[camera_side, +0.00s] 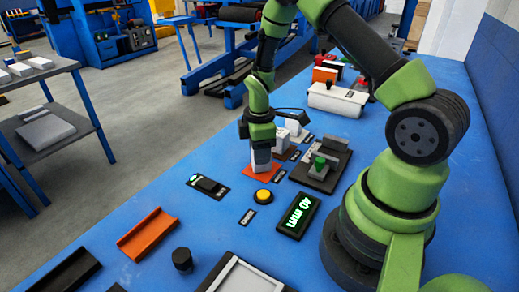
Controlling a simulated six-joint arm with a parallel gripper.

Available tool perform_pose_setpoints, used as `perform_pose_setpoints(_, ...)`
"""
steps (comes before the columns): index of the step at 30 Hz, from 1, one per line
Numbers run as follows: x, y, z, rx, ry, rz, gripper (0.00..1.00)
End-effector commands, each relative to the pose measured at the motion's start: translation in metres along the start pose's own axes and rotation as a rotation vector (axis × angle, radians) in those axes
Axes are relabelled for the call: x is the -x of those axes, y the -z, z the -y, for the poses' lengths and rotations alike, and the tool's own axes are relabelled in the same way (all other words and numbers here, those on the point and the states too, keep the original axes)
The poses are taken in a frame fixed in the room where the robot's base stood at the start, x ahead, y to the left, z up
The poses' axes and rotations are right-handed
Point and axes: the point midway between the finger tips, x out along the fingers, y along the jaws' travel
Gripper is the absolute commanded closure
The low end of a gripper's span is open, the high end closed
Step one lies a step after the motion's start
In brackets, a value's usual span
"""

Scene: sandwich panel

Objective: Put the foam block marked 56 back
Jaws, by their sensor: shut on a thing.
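My gripper (262,148) points straight down near the middle of the blue table and is shut on a pale block (262,160). The block is upright and just above or on an orange square pad (250,172); I cannot tell whether it touches. No number can be read on it. Another pale block (293,127) stands just behind, partly hidden by my gripper.
A yellow button (263,195) and a display reading 40 mm (299,214) are in front. A dark fixture with a green knob (320,163) stands to the right. An orange channel (147,233) lies front left. A white box (338,99) stands behind.

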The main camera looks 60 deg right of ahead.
Motion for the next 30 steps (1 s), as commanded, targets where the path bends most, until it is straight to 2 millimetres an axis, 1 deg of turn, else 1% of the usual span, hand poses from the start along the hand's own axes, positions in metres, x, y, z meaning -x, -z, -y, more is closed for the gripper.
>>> perform_pose_setpoints(5,-0.003,0.000,0.000,0.000,0.001,0.001,0.85)
perform_pose_setpoints(6,-0.003,0.000,0.000,0.000,0.001,0.000,0.49)
perform_pose_setpoints(8,-0.003,0.000,0.000,0.000,0.001,0.000,0.35)
perform_pose_setpoints(9,-0.003,0.000,0.000,0.000,0.001,0.000,0.33)
perform_pose_setpoints(17,-0.001,0.000,0.000,0.000,0.000,0.000,0.33)
perform_pose_setpoints(20,0.005,0.000,0.000,0.000,-0.001,-0.001,0.33)
perform_pose_setpoints(23,0.021,0.001,-0.001,0.000,-0.003,-0.002,0.33)
perform_pose_setpoints(30,0.074,0.001,-0.001,0.001,-0.006,-0.004,0.33)
